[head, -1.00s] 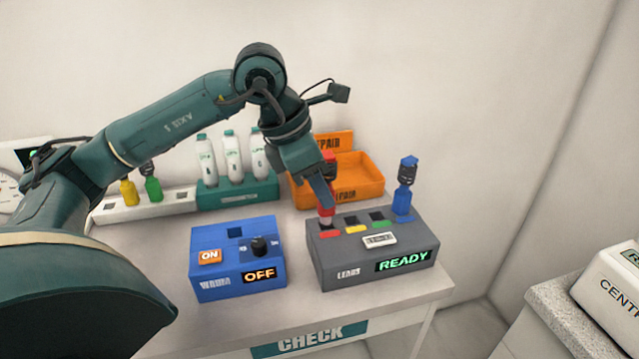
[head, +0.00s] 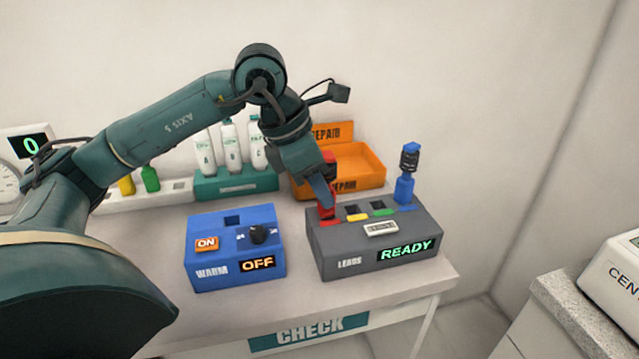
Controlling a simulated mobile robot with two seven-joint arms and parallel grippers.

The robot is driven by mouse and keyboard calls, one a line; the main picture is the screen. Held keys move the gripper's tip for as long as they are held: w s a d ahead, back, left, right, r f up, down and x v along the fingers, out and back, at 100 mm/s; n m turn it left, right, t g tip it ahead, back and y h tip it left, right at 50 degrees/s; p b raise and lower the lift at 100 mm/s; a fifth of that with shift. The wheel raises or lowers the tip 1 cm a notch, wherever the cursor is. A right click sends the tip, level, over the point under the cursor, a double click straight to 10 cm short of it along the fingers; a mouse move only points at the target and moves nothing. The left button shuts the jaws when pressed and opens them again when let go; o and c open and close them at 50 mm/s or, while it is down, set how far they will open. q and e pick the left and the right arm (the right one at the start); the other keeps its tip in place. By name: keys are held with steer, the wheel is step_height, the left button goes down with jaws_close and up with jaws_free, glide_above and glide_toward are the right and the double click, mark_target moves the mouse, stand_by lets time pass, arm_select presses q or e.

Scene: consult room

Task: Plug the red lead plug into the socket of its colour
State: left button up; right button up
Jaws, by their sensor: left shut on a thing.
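The red lead plug (head: 326,208) is upright at the left end of the grey LEADS box (head: 334,250). My left gripper (head: 327,198) is shut on it, and its finger hides part of the plug. The plug's lower end is at the red-marked socket (head: 329,222) and covers most of it; I cannot tell how deep it sits. The yellow-marked socket (head: 357,217) and green-marked socket (head: 383,211) beside it are empty. My right gripper is not in view.
A blue WARM box (head: 215,272) reading OFF stands to the left. The table's front right corner is clear.

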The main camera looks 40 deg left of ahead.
arm_select(q)
steer(key=shift+f, duration=0.1)
steer(key=o, duration=1)
steer(key=shift+o, duration=0.2)
steer(key=p+v, duration=0.1)
steer(key=v, duration=1.2)
steer(key=shift+a, duration=0.1)
